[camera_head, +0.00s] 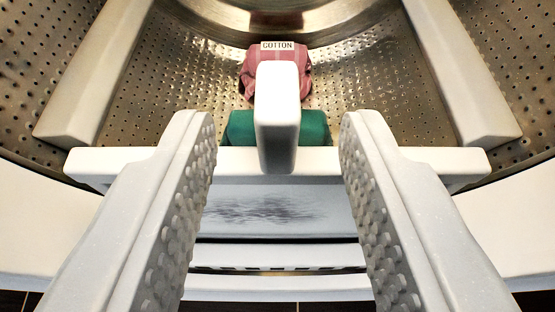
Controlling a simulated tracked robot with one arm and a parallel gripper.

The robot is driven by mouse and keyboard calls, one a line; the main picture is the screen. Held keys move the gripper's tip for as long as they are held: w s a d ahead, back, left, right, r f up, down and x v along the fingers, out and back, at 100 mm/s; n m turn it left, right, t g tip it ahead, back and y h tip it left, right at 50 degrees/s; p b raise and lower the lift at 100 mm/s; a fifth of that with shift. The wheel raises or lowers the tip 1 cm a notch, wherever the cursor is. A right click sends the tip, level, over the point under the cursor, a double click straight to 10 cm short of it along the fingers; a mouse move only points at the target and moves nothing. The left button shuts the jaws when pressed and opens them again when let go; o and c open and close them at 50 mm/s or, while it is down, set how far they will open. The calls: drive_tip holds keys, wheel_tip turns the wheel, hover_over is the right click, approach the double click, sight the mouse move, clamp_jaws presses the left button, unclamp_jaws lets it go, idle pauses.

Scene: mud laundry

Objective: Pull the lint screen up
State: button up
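The lint screen (285,210) is at the front lip of the drum, a pale panel with a dark grey smear of lint on it. A white crossbar (205,160) runs along its top, and a white upright handle (278,110) rises from the middle of the bar. My gripper (277,135) is open, with its two pale, studded fingers on either side of the handle. A gap shows between each finger and the handle, and whether the fingertips touch the crossbar I cannot tell. The fingers hide parts of the bar and the screen's sides.
Behind the handle, inside the perforated metal drum (190,75), lie a pink cloth labelled COTTON (290,70) and a green cloth (242,127). White drum fins (97,75) stand left and right. A white rim and dark floor tiles show at the bottom.

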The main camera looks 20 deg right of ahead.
drive_tip(key=p+v, duration=0.1)
drive_tip(key=v, duration=0.9)
idle(0.4)
